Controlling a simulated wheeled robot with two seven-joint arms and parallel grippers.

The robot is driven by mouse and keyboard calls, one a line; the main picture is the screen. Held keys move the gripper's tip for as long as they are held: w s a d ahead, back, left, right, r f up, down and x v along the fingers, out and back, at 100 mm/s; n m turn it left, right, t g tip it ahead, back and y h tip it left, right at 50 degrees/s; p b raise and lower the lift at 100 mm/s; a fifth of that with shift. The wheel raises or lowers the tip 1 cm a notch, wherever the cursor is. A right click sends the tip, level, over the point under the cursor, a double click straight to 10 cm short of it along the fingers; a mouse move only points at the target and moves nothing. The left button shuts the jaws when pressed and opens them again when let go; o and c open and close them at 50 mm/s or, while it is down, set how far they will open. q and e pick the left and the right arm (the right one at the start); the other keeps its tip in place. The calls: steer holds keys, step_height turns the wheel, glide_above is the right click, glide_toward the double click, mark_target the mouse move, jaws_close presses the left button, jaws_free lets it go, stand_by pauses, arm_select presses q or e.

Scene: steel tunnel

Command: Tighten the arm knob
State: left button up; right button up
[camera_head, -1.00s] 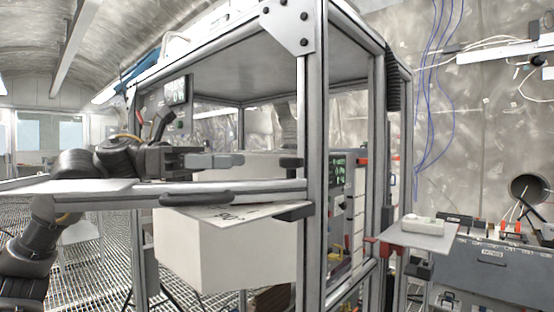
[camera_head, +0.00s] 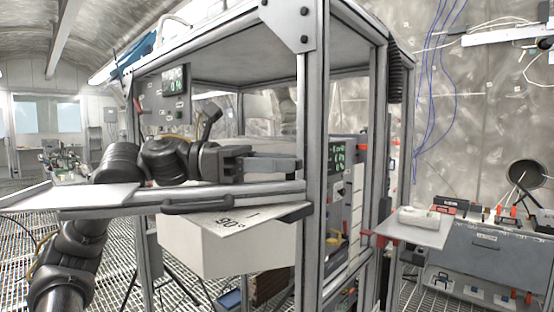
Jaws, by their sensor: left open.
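I cannot pick out the arm knob for certain. A dark piece beside the upright is now covered by or merged with the fingertips, and I cannot tell whether they touch it. A black lever shape (camera_head: 211,122) stands over my wrist; it may be part of my arm. My right gripper is not in view.
The metal upright (camera_head: 312,150) stands close right of the fingers. A small shelf (camera_head: 415,232) stands at right.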

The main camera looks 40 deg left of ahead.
arm_select(q)
steer(key=shift+c, duration=0.3)
steer(key=c, duration=0.6)
steer(key=m+g, duration=0.1)
steer(key=g+h, duration=0.1)
steer(key=shift+w+a+m+g, duration=0.1)
steer(key=shift+w+m+g, duration=0.2)
steer(key=shift+m, duration=0.1)
steer(key=shift+c, duration=0.2)
steer(key=shift+r+m+g+h+p, duration=0.1)
steer(key=shift+m+g+h+p, duration=0.3)
steer(key=shift+g+p, duration=0.1)
steer(key=shift+m+g, duration=0.3)
steer(key=shift+g, duration=0.2)
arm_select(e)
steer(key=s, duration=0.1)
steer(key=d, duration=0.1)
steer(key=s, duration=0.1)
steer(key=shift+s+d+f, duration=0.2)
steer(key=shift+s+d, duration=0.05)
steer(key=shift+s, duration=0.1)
arm_select(q)
steer(key=o, duration=0.7)
